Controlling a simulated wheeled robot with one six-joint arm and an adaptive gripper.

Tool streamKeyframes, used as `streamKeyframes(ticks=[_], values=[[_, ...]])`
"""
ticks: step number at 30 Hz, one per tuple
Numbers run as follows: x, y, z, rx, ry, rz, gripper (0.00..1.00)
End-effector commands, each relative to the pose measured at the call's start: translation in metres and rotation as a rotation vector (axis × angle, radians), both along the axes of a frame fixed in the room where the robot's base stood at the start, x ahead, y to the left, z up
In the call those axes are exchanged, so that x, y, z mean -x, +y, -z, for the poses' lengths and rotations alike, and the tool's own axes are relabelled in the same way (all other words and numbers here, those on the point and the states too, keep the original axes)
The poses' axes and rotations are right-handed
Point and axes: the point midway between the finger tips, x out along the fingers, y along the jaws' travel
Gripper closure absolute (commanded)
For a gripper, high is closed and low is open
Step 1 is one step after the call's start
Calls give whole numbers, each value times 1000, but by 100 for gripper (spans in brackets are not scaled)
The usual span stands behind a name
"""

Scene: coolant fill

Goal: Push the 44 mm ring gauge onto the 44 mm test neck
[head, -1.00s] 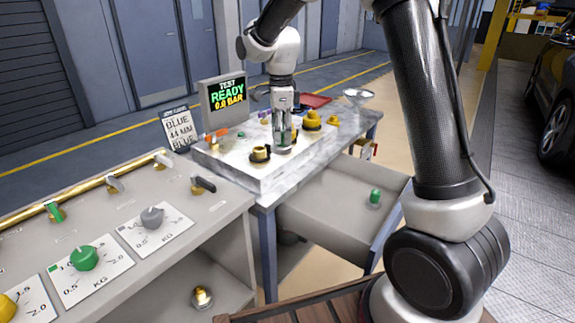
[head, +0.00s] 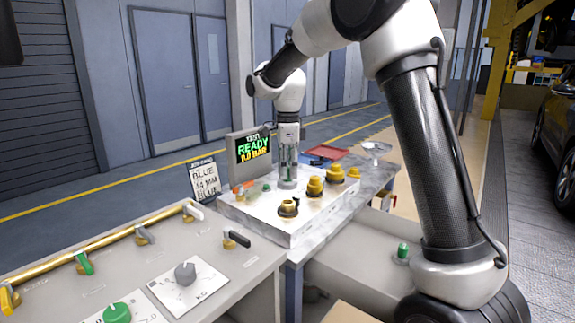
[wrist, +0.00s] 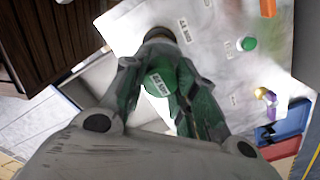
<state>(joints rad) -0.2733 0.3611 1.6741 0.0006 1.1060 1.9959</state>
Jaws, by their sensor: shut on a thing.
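My gripper (head: 288,182) hangs pointing down over the pale test panel (head: 325,212) on the bench. In the wrist view its fingers (wrist: 168,92) are shut on a green ring gauge (wrist: 160,82) whose label seems to read 44 MM. The gauge's underside is hidden. A brass neck (wrist: 158,35) stands beyond the fingertips, partly covered by them, with a small 44 MM label beside it. In the head view several brass necks (head: 315,187) stand to the right and front of my gripper. I cannot tell whether the gauge touches any neck.
A display (head: 250,150) reads READY, with a job card (head: 203,180) beside it. A green button (head: 266,187) and an orange one (head: 238,190) are on the panel. A red tray (head: 325,153) lies behind. A grey counter (head: 215,262) with knobs is at front left.

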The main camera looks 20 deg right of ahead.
Motion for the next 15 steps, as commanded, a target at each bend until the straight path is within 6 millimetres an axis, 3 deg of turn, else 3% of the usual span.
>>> streamKeyframes(ticks=[9,15], values=[[0,0,31,1,2,0,97],[0,0,41,0,1,0,97]])
